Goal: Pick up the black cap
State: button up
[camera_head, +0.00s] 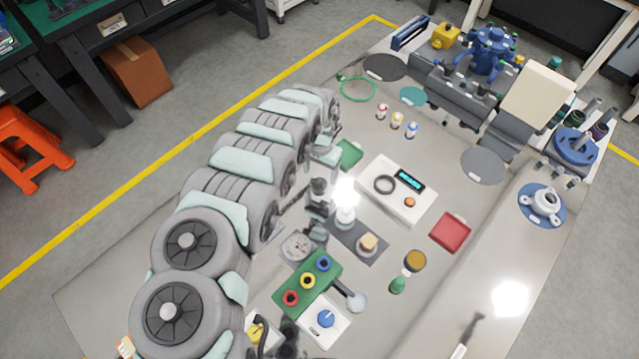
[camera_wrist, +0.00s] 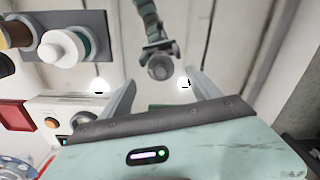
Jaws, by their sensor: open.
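A dark grey, round-topped piece on a stem-like fixture (camera_head: 318,188) stands near the middle of the bench. It is the closest match I see to the black cap, though I cannot be sure. In the wrist view this dark piece (camera_wrist: 160,66) lies between and beyond my fingertips, its round end facing the camera. My gripper (camera_wrist: 160,80) is open, with a pale finger on each side and nothing between them. No contact with the piece shows. In the head view my fingertips are not clear against the arm and bench.
A round gauge (camera_head: 297,246) is close by. A white display box (camera_head: 398,205), green tray (camera_head: 349,154) and red tray (camera_head: 450,232) stand nearby.

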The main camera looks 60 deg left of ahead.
aim_at(319, 180)
jog(key=shift+f+b, duration=0.7)
jog(key=shift+f, duration=1.95)
jog(key=shift+a, duration=0.1)
jog(key=c, duration=1.4)
